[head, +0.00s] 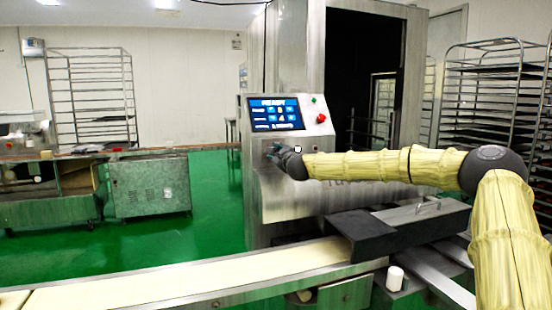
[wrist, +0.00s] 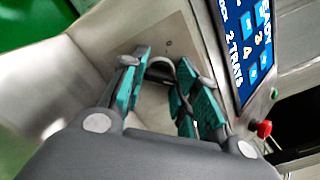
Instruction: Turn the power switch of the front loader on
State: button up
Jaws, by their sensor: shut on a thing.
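The front loader (head: 290,208) is a steel machine with a tilted control panel and a lit blue screen (head: 277,114). In the head view my gripper (head: 274,152) is at the machine's front, just under the screen. It hides the switch there. The knob's exact turn angle is hard to tell.
A red button (head: 321,118) and a green button (head: 313,100) sit right of the screen. A conveyor belt (head: 150,288) runs along the front. A black box-like part (head: 350,232) lies below my arm. Wire racks (head: 490,100) stand at right.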

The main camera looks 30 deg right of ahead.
jog(key=shift+f, duration=0.2)
dwell(0.3)
jog(key=o, duration=1)
jog(key=shift+r, duration=0.1)
jog(key=shift+s, duration=0.1)
jog(key=shift+v, duration=5.9)
jog(key=shift+d, duration=0.1)
